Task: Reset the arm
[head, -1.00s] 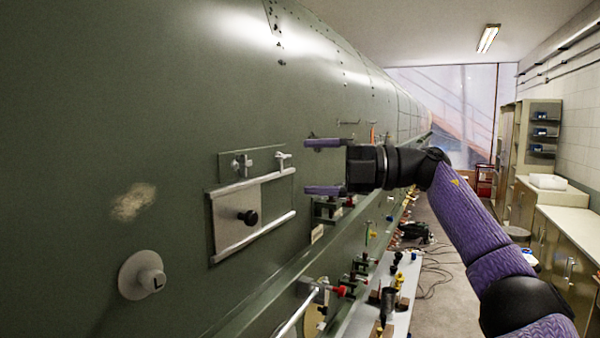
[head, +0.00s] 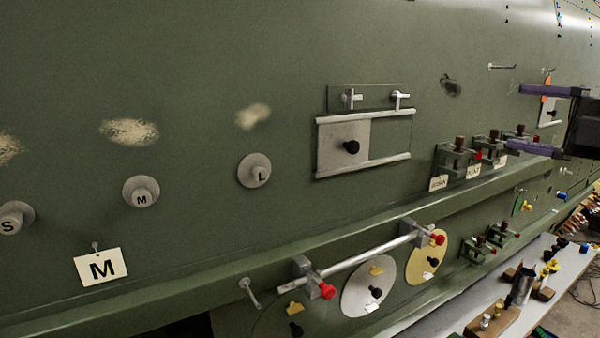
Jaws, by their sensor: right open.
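My right gripper (head: 545,122) is at the right edge of the head view, in front of the green fuselage wall (head: 230,60). Its two purple fingers point left and stand apart, with nothing between them. Most of my right arm is cut off by the picture's edge. My left gripper is not in view.
Below are clamps (head: 455,158), a silver bar (head: 365,256), discs (head: 368,290) and a cluttered bench (head: 480,300).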

